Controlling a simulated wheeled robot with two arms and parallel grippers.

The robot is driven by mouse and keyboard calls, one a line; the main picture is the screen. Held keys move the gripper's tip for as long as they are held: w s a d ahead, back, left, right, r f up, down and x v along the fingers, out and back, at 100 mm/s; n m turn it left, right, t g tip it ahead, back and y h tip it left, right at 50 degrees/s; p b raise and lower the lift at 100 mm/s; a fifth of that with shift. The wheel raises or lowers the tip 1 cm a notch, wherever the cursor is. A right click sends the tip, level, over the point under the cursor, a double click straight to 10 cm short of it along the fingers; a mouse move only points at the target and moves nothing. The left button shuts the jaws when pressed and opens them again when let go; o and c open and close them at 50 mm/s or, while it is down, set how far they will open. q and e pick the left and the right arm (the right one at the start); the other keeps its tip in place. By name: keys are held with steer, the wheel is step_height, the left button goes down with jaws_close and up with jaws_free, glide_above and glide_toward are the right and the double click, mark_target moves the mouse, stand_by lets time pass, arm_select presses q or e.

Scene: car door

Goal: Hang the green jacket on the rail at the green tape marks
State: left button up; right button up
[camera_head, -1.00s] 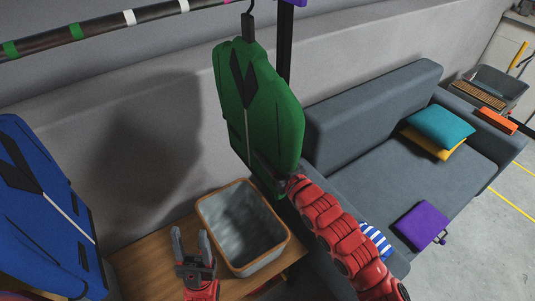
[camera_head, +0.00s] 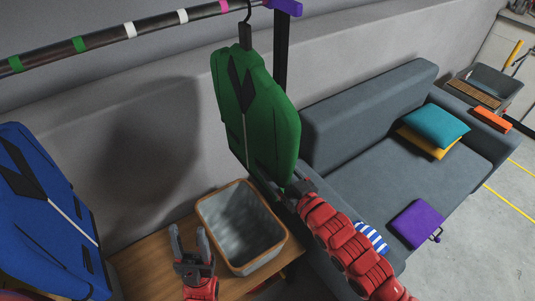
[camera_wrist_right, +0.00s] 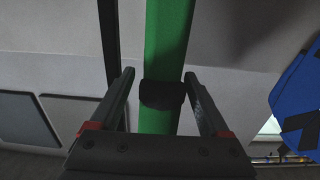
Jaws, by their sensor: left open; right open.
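The green jacket (camera_head: 262,115) hangs upright by a dark hanger hook (camera_head: 247,12) at the right end of the rail (camera_head: 155,24), between the pink mark and the purple end piece. Two green tape marks (camera_head: 79,45) are at the rail's left part. My right gripper (camera_head: 298,188) is open at the jacket's lower right edge. In the right wrist view, the jacket's narrow green side (camera_wrist_right: 168,60) and a dark block on it (camera_wrist_right: 161,95) appear between the spread fingers. My left gripper (camera_head: 190,243) is open and empty in front of the grey bin.
A blue jacket (camera_head: 45,215) hangs at the left. A grey bin with a wooden rim (camera_head: 217,241) stands on a wooden bench (camera_head: 150,265) below the rail. A grey sofa (camera_head: 365,165) with cushions is at the right. The rail has white and pink marks too.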

steer(key=p+v, duration=0.7)
steer(key=v, duration=0.5)
steer(key=shift+r, duration=0.1)
